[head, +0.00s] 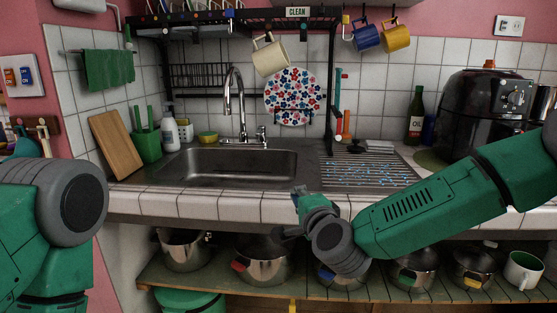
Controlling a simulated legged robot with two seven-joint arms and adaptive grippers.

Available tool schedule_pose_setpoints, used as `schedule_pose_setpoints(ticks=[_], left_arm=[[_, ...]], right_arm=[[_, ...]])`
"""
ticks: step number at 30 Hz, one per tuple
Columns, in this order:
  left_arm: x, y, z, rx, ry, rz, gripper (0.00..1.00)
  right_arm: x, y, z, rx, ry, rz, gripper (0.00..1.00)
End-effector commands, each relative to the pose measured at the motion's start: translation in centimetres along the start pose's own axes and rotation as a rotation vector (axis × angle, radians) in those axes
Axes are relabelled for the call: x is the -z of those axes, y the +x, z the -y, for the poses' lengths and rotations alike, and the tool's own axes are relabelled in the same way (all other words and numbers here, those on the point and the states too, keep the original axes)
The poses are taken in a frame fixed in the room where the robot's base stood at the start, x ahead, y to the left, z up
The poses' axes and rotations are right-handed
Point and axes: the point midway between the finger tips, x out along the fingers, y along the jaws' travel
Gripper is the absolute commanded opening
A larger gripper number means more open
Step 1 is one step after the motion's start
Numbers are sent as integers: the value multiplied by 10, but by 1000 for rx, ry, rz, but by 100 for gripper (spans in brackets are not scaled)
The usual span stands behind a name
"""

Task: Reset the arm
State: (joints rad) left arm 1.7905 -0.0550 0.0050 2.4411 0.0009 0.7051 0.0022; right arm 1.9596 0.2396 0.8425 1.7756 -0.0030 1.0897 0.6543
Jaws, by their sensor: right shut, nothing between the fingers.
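My right arm comes in from the right and reaches across the front of the counter. My right gripper (290,233) is at its end, just below the counter's front edge and above the open pot shelf (380,292). It looks dark and small here, is shut, and holds nothing. My left arm shows at the left edge as a green and grey joint; its gripper is out of view. Several steel pots stand on the shelf, including one (183,250) at the left and one (262,262) with a red handle below my right gripper. My right wrist partly hides another pot.
A sink (230,165) with a tap (236,100) is set in the tiled counter. A cutting board (115,145) leans at the left. A black air fryer (485,110) stands at the right. A white mug (523,268) sits at the shelf's right end.

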Motion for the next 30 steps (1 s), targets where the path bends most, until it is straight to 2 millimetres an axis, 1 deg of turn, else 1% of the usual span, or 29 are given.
schedule_pose_setpoints(ticks=[1,5,8,11,12,14,17,18,20,21,23,24,26,27,29,30], left_arm=[[0,0,0,0,0,0,40],[0,0,0,0,0,0,40],[0,0,0,0,-1,0,40],[0,0,0,0,-1,1,40],[0,0,0,0,-1,1,40],[0,0,0,0,-1,1,40],[0,0,0,0,-1,1,40],[0,0,0,0,-1,1,40],[0,0,0,0,-1,1,40],[0,0,0,0,-1,1,40],[0,0,0,0,0,1,40],[0,-1,0,0,0,1,40],[0,-1,0,0,0,1,40],[0,-1,0,0,0,1,40],[0,-1,0,0,0,1,40],[0,-1,0,0,0,1,40]], right_arm=[[-5,-4,-12,-22,-23,15,0],[-15,-16,-41,-78,-87,52,0],[-23,-30,-70,-133,-147,90,0],[-27,-47,-104,-197,-213,134,0],[-29,-55,-120,-228,-245,155,0],[-32,-71,-146,-279,-299,193,0],[-33,-110,-199,-390,-410,276,0],[-32,-130,-222,-443,-462,318,0],[-29,-162,-255,-523,-541,382,0],[-26,-185,-275,-576,-592,426,0],[-18,-221,-304,-658,-666,495,0],[-12,-246,-320,-712,-715,542,0],[0,-285,-342,-794,-784,614,0],[9,-312,-354,-849,-827,664,0],[22,-350,-368,-927,-884,735,0],[32,-373,-374,-975,-918,779,0]])
